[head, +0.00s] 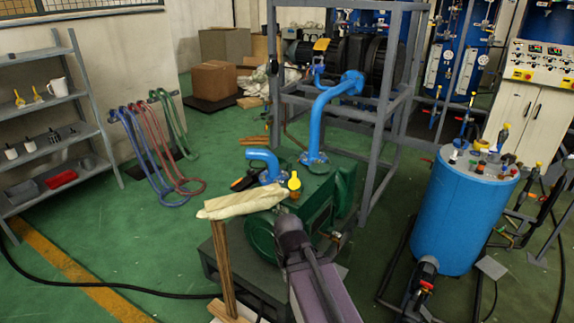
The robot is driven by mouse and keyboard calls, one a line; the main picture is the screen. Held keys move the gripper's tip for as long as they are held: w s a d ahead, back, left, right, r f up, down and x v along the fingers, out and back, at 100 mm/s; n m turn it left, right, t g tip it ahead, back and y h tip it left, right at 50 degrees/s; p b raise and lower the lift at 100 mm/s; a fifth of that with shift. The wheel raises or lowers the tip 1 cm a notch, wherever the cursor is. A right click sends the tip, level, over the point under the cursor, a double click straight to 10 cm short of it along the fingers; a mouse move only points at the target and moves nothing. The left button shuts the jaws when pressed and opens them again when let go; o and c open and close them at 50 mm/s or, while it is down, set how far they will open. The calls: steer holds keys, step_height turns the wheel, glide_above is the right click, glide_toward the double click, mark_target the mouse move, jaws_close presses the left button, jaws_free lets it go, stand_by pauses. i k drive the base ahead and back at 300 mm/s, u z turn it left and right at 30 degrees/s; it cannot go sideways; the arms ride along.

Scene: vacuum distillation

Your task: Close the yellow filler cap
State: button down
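The yellow filler cap (294,181) is on top of the green pump housing (318,195), near the middle of the head view. Its round yellow face stands up above a small brownish neck (295,194). It looks raised rather than flat, but it is too small to tell how it is hinged. My arm reaches up from the bottom of the view, and its dark end with my gripper (291,226) is just below and in front of the cap, apart from it in the picture. The fingers cannot be made out.
Blue pipes (325,115) rise from the pump behind the cap. A pale cloth (242,204) lies on a wooden post (222,255) to the left. A grey frame (378,130) stands behind, and a blue drum (460,215) on the right.

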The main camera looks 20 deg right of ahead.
mark_target(294, 183)
steer(key=i, duration=1.15)
steer(key=z, duration=0.45)
